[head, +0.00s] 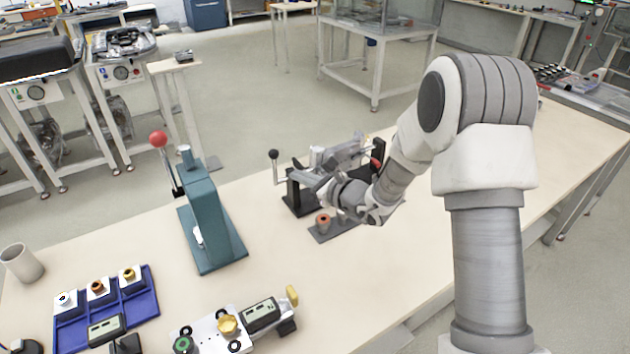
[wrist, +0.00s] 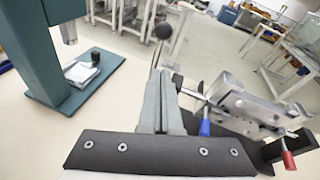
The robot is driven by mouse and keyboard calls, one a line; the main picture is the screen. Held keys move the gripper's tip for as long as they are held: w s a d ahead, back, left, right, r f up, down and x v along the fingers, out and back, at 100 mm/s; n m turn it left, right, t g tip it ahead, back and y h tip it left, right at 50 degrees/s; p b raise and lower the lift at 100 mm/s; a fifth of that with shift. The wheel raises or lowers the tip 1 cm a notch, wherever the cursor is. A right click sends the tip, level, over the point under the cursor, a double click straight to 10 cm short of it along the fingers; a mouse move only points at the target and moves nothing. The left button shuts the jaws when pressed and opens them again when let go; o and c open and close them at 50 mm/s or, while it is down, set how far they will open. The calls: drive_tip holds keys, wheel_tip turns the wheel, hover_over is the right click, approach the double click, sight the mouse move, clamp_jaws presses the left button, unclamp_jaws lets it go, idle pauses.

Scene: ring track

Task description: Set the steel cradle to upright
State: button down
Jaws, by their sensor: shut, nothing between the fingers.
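The steel cradle (head: 330,157) is a grey metal block carried on a dark stand on the bench. In the wrist view the cradle (wrist: 248,108) is right of my fingers, with a blue handle (wrist: 205,122) and a red handle (wrist: 289,160). It slopes down to the right there; its true angle is hard to tell. My gripper (head: 324,186) is at the near side of the stand. In the wrist view my gripper (wrist: 161,78) has its grey fingers together and empty, beside the cradle. I cannot tell if they touch it. My arm hides part of the cradle in the head view.
A black-knobbed lever (head: 274,155) rises left of the cradle. A grey plate (head: 328,234) with an orange-brown ring part lies in front. A green press (head: 206,220) with a red knob stands left. A blue tray (head: 140,312) is at front left. The bench between is clear.

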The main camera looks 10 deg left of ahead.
drive_tip(key=a, duration=0.1)
drive_tip(key=w+a+r, duration=0.1)
drive_tip(key=w+a, duration=0.1)
drive_tip(key=shift+w+a+r+p, duration=0.25)
drive_tip(key=shift+a+r+p, duration=0.1)
drive_tip(key=shift+r, duration=0.05)
drive_tip(key=shift+r, duration=0.1)
drive_tip(key=shift+w+a+r+p, duration=0.1)
drive_tip(key=shift+w+p, duration=0.05)
drive_tip(key=shift+p, duration=0.45)
